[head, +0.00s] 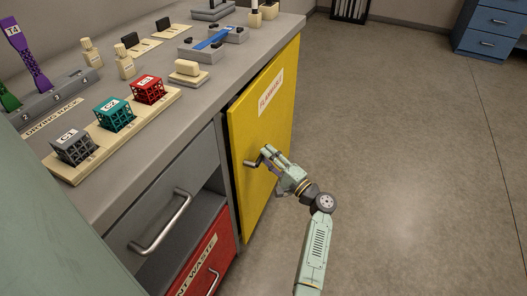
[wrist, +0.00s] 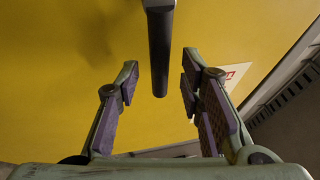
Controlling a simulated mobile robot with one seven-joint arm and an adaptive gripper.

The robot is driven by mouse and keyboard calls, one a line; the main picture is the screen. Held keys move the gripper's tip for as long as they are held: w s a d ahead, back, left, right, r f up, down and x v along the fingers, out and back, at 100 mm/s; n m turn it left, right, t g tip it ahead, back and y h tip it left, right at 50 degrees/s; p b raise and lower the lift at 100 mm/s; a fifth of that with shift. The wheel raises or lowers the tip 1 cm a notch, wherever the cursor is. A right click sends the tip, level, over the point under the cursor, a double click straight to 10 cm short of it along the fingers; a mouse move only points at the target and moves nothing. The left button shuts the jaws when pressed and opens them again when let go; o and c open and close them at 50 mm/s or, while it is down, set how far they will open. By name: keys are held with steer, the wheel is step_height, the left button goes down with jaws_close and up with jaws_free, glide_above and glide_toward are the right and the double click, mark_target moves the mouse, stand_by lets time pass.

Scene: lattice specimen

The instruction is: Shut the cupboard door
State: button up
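The yellow cupboard door (head: 264,125) with a "FLAMMABLE" label is in the counter's right part. It seems to stand slightly ajar, with a narrow dark gap by its upper left edge. Its bar handle (head: 253,163) is near the door's left side. My gripper (head: 265,157) is at the handle, in front of the door. In the wrist view the dark handle bar (wrist: 160,55) reaches between the two spread fingers (wrist: 159,82), with room on both sides. The gripper is open. The yellow door (wrist: 60,70) fills most of that view.
A grey drawer (head: 165,205) and a red waste door (head: 205,262) are left of the yellow door. The countertop above holds a tray (head: 160,105) with several lattice cubes. Open floor (head: 420,170) lies to the right. A blue drawer unit (head: 490,30) stands far off.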

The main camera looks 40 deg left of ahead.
steer(key=shift+x, duration=1.2)
steer(key=shift+c, duration=0.5)
jaws_close()
